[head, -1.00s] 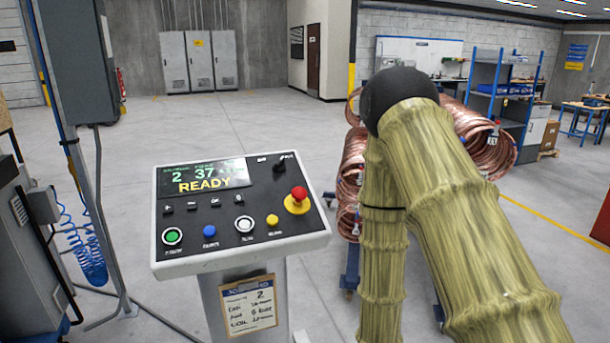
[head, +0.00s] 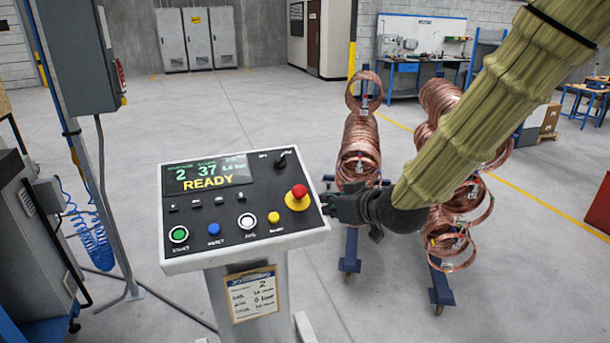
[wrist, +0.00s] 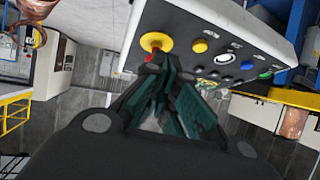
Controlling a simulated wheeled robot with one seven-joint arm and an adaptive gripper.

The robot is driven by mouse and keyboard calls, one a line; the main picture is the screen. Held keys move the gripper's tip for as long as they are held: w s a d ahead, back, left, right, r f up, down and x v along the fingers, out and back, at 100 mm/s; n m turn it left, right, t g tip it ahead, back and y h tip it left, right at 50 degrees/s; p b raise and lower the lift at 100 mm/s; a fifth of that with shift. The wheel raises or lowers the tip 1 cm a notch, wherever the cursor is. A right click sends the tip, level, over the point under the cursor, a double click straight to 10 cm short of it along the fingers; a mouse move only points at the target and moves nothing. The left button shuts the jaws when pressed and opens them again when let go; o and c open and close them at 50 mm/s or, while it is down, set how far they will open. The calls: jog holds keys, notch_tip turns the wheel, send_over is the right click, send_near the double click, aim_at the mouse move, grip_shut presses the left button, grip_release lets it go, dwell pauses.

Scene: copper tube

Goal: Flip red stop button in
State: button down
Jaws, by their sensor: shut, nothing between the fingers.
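The red stop button (head: 299,190) is a red mushroom head on a yellow base at the right end of the control panel (head: 245,205). In the wrist view, the stop button's yellow base (wrist: 156,41) shows at the upper middle, with only a bit of red visible behind my fingertips. My gripper (head: 328,203) is just right of the panel's edge, pointing left toward the button. It also shows in the wrist view (wrist: 165,68), shut and empty, with the fingertips close below the button. I cannot tell whether they touch it.
The panel also has a green button (head: 178,234), a blue one (head: 213,229), a white one (head: 246,221), a yellow one (head: 274,217) and a small black switch (head: 282,160). Racks of copper coils (head: 360,140) stand behind my arm.

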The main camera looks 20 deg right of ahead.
notch_tip(320, 180, up, 8)
jog(key=t, duration=0.1)
jog(key=shift+d+n+y+p, duration=0.2)
jog(key=shift+n+y+p, duration=0.1)
jog(key=shift+p, duration=0.05)
jog(key=shift+w, duration=0.15)
jog(key=b, duration=0.2)
send_over(299, 194)
jog(key=s+d, duration=0.2)
notch_tip(299, 194, down, 5)
jog(key=shift+w+a+f, duration=0.2)
jog(key=shift+w+f, duration=0.05)
jog(key=shift+f, duration=0.3)
jog(key=shift+w+a+f, duration=0.15)
jog(key=shift+w+f, duration=0.1)
jog(key=shift+f, duration=0.3)
